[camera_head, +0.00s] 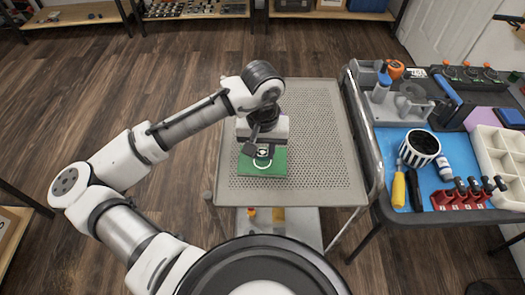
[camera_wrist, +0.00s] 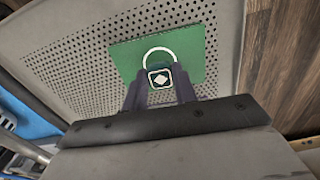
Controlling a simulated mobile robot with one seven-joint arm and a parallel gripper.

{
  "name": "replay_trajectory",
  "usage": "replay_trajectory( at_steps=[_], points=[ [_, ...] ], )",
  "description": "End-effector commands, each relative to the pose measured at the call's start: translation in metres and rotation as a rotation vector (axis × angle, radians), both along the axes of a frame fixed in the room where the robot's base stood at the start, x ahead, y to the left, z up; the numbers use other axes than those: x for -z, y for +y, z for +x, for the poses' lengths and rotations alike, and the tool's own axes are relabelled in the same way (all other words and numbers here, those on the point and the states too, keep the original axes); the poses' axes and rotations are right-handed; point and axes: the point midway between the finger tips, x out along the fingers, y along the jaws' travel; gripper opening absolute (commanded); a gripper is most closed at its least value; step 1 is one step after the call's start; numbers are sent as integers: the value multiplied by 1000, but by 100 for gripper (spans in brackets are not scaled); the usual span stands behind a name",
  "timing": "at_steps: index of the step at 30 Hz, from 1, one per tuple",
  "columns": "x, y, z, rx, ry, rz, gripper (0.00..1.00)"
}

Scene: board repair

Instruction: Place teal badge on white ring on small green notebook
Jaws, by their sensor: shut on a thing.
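The small green notebook (camera_head: 277,168) lies flat on the perforated cart top; it also shows in the wrist view (camera_wrist: 200,52). A white ring (camera_wrist: 158,49) is marked on it; its near part is hidden, and it also shows in the head view (camera_head: 262,166). My gripper (camera_wrist: 160,84) is shut on the badge (camera_wrist: 160,79), a dark rounded square with a white border and white diamond. Its teal colour is hard to make out. The badge overlaps the near side of the ring in view. I cannot tell whether it touches the notebook.
The metal cart top (camera_head: 315,130) is otherwise clear. To its right stands a blue-matted workbench (camera_head: 382,141) with a striped cup (camera_head: 420,147), a yellow screwdriver (camera_head: 398,188), red-based tools (camera_head: 463,197) and a white compartment tray (camera_head: 497,152). A rail edges the cart's right side.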

Motion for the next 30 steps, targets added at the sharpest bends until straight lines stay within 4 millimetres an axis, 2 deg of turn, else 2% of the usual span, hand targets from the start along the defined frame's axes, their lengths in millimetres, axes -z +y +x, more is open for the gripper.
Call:
replay_trajectory(
  at_steps=[3, 15, 16, 20, 30],
  points=[
    [11, 0, 0, 0, 0, -1, 7],
    [16, 0, 0, 1, 0, -1, 7],
    [15, 0, 0, 1, 0, -1, 30],
    [15, 0, 0, 1, 0, 0, 47],
    [11, 0, 0, 1, -1, 1, 49]
  ],
)
